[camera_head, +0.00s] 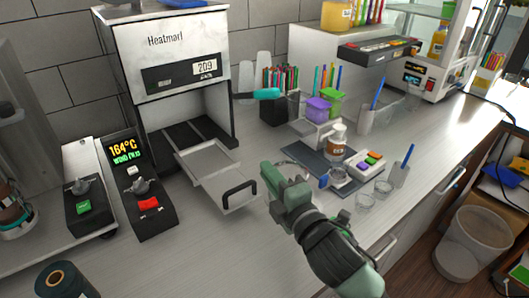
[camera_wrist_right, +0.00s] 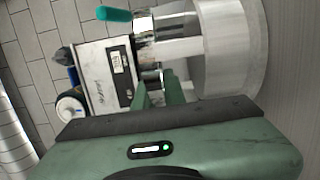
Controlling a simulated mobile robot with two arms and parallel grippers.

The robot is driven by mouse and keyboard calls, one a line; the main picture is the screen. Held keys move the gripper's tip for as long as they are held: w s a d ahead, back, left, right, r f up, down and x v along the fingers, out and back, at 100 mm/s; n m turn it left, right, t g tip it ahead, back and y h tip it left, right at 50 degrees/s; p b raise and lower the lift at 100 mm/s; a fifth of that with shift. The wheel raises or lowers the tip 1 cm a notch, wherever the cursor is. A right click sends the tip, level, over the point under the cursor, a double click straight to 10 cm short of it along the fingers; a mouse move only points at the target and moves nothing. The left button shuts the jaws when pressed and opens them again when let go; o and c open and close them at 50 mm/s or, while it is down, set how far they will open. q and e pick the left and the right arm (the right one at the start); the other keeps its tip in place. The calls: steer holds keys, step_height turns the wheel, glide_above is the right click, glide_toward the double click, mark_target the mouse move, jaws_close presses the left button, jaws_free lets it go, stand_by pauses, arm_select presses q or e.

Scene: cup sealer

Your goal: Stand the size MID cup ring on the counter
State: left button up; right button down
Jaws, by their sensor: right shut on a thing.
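My right gripper (camera_head: 282,180) reaches over the counter (camera_head: 262,252), just right of the pulled-out tray. Its green fingers show in the right wrist view (camera_wrist_right: 160,92), closed at a large pale metal cylinder with a shiny rim, which looks like the cup ring (camera_wrist_right: 228,48). The ring's rounded lower end is near the grey counter surface; I cannot tell if it touches. No size mark is readable on it. In the head view the gripper hides most or all of it. My left gripper is in neither view.
The sealer (camera_head: 180,75) stands at the back left, its tray (camera_head: 215,175) and black handle jutting toward my gripper. Clear cups (camera_head: 366,203), a dark mat (camera_head: 305,155) and a small bottle (camera_head: 337,140) stand right. Counter is free in front of the tray.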

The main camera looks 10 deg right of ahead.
steer(key=w+r+n+y+b, duration=0.1)
steer(key=w+r+y+b, duration=0.1)
steer(key=w+r, duration=0.85)
steer(key=shift+g, duration=0.4)
steer(key=f, duration=1.9)
steer(key=shift+w+d+f, duration=0.1)
steer(key=shift+d+f, duration=0.1)
steer(key=shift+d, duration=0.05)
steer(key=shift+f, duration=0.1)
steer(key=c, duration=1.8)
jaws_free()
steer(key=shift+f, duration=0.1)
steer(key=o, duration=0.3)
